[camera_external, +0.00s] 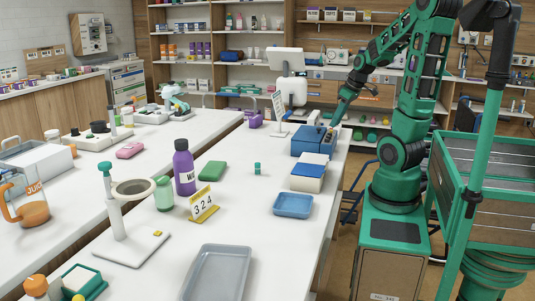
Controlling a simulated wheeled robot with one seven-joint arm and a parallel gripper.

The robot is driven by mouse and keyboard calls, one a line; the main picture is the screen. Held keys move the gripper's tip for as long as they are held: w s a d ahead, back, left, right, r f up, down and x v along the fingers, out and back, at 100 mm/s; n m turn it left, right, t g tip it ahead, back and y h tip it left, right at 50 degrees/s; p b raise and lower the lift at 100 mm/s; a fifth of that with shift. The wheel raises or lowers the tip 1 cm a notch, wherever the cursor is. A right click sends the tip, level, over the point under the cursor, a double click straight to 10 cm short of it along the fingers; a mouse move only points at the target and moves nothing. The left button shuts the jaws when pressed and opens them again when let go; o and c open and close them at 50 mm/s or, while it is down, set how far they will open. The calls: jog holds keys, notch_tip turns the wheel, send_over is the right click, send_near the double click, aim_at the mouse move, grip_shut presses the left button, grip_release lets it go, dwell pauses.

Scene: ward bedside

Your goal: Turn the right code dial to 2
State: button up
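A blue box (305,147) stands at the right edge of the white bench, and I take it to be the one bearing the code dials. The dials are too small to make out, so I cannot tell the right dial or its setting. My arm reaches down from the upper right, and my gripper (330,133) is at the right part of the box. I cannot tell whether it touches the box or whether its fingers are open. A yellow card (203,205) reading "324" stands on the bench.
A white box with a blue top (309,172) stands just in front of the blue box. A monitor (286,59) stands behind.

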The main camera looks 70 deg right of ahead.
jog(key=v, duration=0.6)
dwell(0.5)
